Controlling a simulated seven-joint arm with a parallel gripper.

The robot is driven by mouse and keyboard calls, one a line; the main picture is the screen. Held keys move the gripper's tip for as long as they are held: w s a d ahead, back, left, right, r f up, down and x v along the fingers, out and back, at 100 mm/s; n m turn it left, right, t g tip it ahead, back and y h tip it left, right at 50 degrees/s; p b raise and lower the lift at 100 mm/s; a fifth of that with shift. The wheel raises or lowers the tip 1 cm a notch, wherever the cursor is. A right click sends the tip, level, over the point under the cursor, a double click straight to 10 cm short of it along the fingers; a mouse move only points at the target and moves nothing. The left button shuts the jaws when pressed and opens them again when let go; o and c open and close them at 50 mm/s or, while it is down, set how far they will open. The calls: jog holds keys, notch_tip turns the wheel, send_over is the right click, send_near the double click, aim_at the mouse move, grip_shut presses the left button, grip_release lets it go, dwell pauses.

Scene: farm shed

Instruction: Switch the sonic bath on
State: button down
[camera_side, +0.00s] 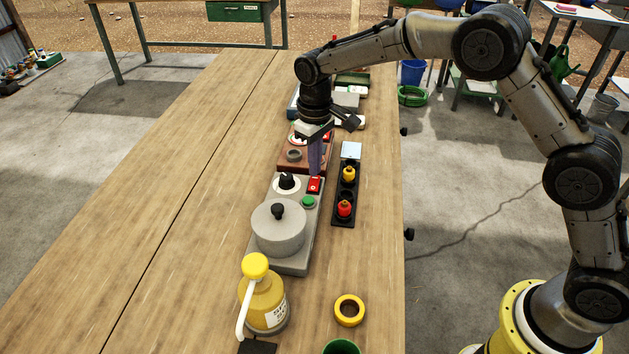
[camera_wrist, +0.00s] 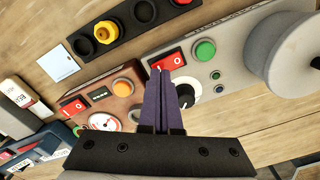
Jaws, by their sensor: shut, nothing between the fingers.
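The sonic bath is a grey box (camera_side: 289,262) with a round lidded tub (camera_side: 278,228) and a black lid knob. Its end panel has a red rocker switch (camera_side: 315,185), a green button (camera_side: 308,202) and a black dial on white (camera_side: 287,182). In the wrist view the red switch (camera_wrist: 172,62) shows white marks, with the green button (camera_wrist: 205,50) to its right. My gripper (camera_side: 316,174) is shut and empty, pointing down. Its purple fingertips (camera_wrist: 160,74) are at the left part of the switch and partly cover it. I cannot tell whether they touch it.
A red-brown box (camera_wrist: 110,103) with a gauge, orange button and its own red switch stands beside the bath. A black strip (camera_side: 343,215) with yellow and red knobs lies alongside. A yellow pump bottle (camera_side: 264,304) and yellow ring (camera_side: 349,310) are nearer. The table's left side is clear.

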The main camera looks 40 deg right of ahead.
jog(key=shift+f, duration=0.85)
dwell(0.3)
jog(key=shift+r, duration=3.6)
